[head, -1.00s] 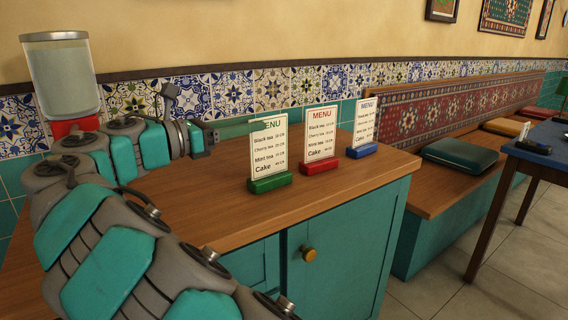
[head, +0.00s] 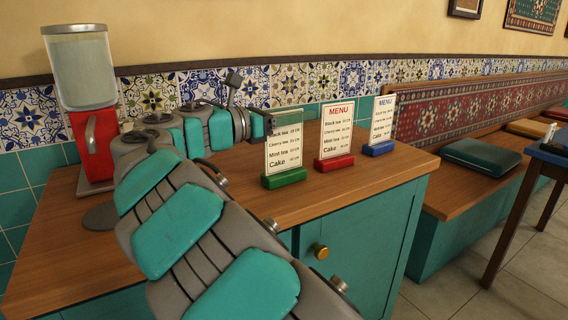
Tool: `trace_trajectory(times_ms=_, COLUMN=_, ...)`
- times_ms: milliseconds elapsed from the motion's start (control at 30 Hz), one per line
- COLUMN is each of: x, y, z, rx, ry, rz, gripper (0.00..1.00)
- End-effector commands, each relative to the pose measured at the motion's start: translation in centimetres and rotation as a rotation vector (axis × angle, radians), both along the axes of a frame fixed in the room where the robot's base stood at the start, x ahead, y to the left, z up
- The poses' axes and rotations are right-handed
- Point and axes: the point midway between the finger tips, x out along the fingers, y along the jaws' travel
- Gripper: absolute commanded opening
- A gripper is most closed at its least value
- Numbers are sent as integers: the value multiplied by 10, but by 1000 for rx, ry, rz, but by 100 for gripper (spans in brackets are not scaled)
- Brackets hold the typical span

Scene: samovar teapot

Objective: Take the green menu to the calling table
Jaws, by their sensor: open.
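The green menu (head: 284,152) is a white card in a green base, upright on the wooden counter, left of the other menus. My gripper (head: 270,124) is open at the card's top edge and covers its heading. I cannot tell whether it touches the card or how the fingers sit around it. A dark table (head: 547,154) shows partly at the right edge. Nothing visible in this view confirms whether it is the calling table.
A red-based menu (head: 336,140) and a blue-based menu (head: 381,128) stand close on the right. A red dispenser (head: 92,140) stands at the counter's left. A cushioned bench (head: 455,195) lies beyond the counter (head: 390,170). Tiled floor is open at lower right.

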Motion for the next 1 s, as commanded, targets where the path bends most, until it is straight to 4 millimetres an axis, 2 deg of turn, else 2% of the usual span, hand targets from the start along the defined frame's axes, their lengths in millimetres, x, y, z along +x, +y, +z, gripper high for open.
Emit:
trace_trajectory(times_ms=100, x=0, y=0, z=0, rx=0, ry=0, rz=0, gripper=40)
trace_trajectory(times_ms=467, x=0, y=1, z=1, rx=0, ry=0, rz=1, gripper=0)
trace_trajectory(times_ms=1000, x=0, y=1, z=1, rx=-1, ry=-1, rz=1, gripper=0)
